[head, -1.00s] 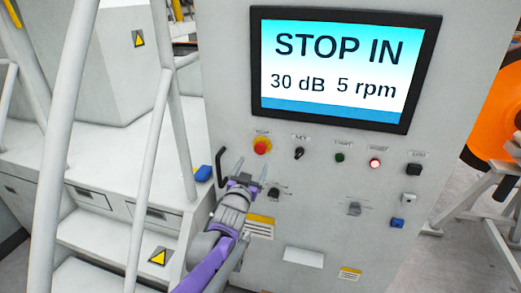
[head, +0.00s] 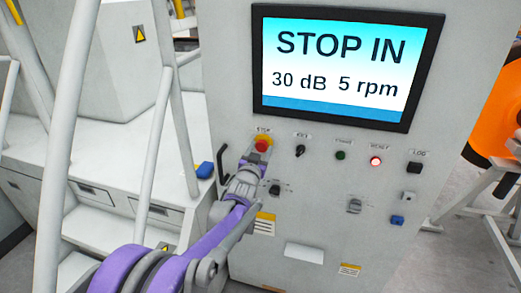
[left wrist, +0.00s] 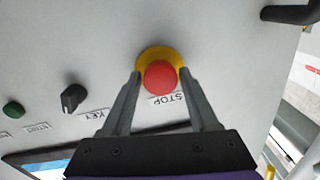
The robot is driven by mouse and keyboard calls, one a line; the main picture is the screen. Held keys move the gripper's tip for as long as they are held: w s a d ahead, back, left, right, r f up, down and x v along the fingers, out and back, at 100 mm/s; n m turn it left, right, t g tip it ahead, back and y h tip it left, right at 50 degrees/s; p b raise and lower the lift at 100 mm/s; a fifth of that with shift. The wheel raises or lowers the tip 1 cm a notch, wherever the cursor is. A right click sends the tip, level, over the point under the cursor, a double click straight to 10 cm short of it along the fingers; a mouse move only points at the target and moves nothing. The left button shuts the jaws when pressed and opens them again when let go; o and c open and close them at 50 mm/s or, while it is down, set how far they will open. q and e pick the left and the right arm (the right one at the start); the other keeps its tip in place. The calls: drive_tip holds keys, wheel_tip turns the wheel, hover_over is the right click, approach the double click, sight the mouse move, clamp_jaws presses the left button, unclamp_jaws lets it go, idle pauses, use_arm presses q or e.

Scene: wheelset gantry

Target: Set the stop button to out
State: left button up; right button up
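The stop button (head: 263,144) is a red mushroom head on a yellow ring at the upper left of the grey panel, under a label reading STOP. My left gripper (head: 257,155) is right at it. In the left wrist view the red button (left wrist: 160,76) sits between the tips of the two fingers (left wrist: 160,84), which stand apart on either side of it. Whether the fingers touch the button cannot be told. The screen (head: 345,65) reads STOP IN, 30 dB, 5 rpm. My right gripper is in neither view.
Right of the stop button are a black key switch (head: 300,151), a green button (head: 340,155), a lit red reset button (head: 376,161) and a black log button (head: 414,167). A black handle (head: 223,163) sticks out at the panel's left edge, near white railings (head: 157,140).

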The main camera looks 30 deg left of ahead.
use_arm(q)
clamp_jaws()
drive_tip(key=shift+s, duration=0.1)
drive_tip(key=shift+s+d+f+b, duration=0.1)
drive_tip(key=shift+s+b, duration=0.2)
drive_tip(key=shift+s, duration=0.3)
drive_tip(key=shift+o, duration=2.2)
unclamp_jaws()
